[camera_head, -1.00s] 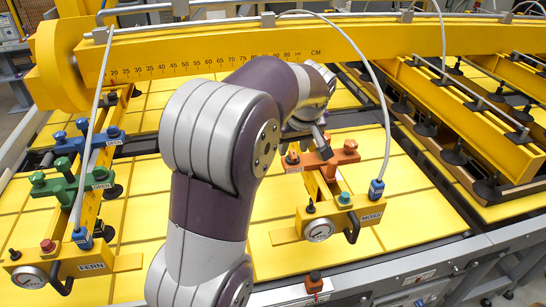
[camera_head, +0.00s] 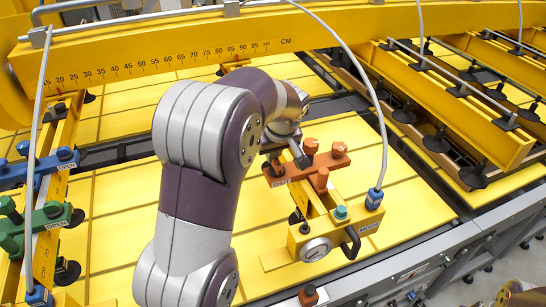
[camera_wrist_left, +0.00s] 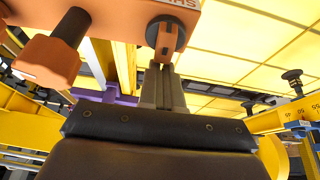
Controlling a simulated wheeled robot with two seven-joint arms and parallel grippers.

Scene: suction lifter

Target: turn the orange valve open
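In the left wrist view the valve's orange body (camera_wrist_left: 115,45) fills the top left, with part of a SHUT label. The gripper's two slim fingers (camera_wrist_left: 165,72) are close together, tips just below a dark round part with an orange piece; whether they touch it is unclear. My right gripper is not in view.
A pressure gauge (camera_head: 315,250), a green button (camera_head: 341,212) and a blue hose fitting (camera_head: 374,198) sit on the MOSS bracket. Blue (camera_head: 40,168) and green (camera_head: 38,225) valves stand at far left. A yellow beam (camera_head: 200,55) crosses behind.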

